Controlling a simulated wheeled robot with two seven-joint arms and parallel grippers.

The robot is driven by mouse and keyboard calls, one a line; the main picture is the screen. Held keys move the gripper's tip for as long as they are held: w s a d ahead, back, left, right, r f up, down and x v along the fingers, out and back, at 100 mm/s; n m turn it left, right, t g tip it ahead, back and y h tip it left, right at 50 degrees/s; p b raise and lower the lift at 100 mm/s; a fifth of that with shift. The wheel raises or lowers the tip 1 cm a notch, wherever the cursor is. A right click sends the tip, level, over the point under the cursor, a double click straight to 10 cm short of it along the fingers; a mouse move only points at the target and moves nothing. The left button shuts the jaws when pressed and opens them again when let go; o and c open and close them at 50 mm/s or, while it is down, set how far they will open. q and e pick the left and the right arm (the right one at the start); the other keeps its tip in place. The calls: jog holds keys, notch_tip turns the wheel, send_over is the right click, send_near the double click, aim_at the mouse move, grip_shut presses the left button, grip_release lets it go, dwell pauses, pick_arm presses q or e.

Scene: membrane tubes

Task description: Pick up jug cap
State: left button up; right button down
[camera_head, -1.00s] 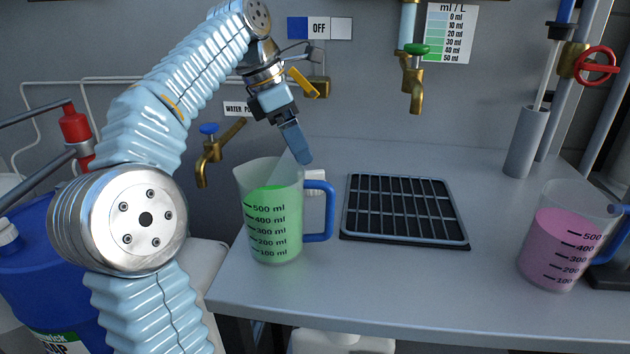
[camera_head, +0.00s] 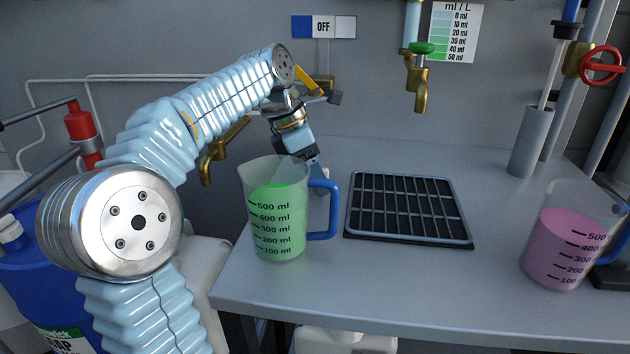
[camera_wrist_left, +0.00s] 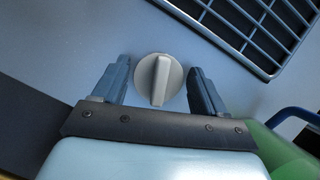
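The jug cap (camera_wrist_left: 158,80) is a round, pale disc with a raised grip bar, lying on the grey counter. In the left wrist view it sits between the two fingers of my left gripper (camera_wrist_left: 160,66). The fingers are open, with a visible gap on each side of the cap. In the head view my left gripper (camera_head: 317,175) points down behind the jug of green liquid (camera_head: 277,215), whose blue handle hides part of the fingertips. The cap is mostly hidden there. My right gripper is in no view.
A black drying rack (camera_head: 408,240) lies to the right of the cap. A jug of pink liquid (camera_head: 555,250) stands at the right. Brass taps (camera_head: 421,90) hang over the back of the counter. The front middle of the counter is clear.

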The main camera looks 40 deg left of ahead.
pick_arm(q)
jog(key=c, duration=0.8)
jog(key=shift+r, duration=0.1)
